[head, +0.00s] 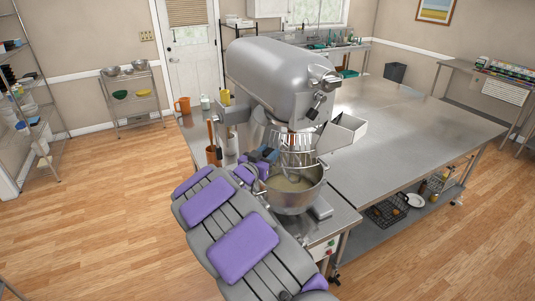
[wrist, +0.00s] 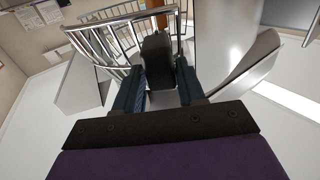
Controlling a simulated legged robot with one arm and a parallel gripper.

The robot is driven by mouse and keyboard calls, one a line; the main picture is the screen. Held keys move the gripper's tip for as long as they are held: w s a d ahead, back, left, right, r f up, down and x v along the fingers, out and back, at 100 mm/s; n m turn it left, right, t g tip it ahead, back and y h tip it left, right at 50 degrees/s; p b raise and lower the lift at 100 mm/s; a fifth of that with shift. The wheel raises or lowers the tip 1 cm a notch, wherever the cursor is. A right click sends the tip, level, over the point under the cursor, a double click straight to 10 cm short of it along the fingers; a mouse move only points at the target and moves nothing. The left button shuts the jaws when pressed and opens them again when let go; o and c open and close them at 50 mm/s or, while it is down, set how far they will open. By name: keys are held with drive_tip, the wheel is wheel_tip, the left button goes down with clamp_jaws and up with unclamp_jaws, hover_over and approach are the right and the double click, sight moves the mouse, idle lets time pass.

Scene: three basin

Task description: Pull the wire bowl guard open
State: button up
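The wire bowl guard (head: 298,148) is a shiny metal cage above the mixer bowl (head: 295,190), which holds pale contents. The guard's curved bars (wrist: 118,32) fill the upper left of the wrist view. My gripper (head: 266,155) is at the guard's left side in the head view, partly hidden by my arm. In the wrist view my gripper's two dark fingers (wrist: 160,72) stand apart, one on each side of a dark upright piece (wrist: 157,48) beside the bars. I cannot tell whether this piece is the guard's handle or whether the fingers press on it.
The grey stand mixer (head: 272,75) rises directly over the bowl. An orange mug (head: 183,105) and a brown crock (head: 213,155) stand left of the mixer. The long steel table (head: 410,120) is mostly clear.

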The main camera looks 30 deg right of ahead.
drive_tip(key=shift+a, duration=0.2)
drive_tip(key=c, duration=0.3)
clamp_jaws()
drive_tip(key=shift+d, duration=0.1)
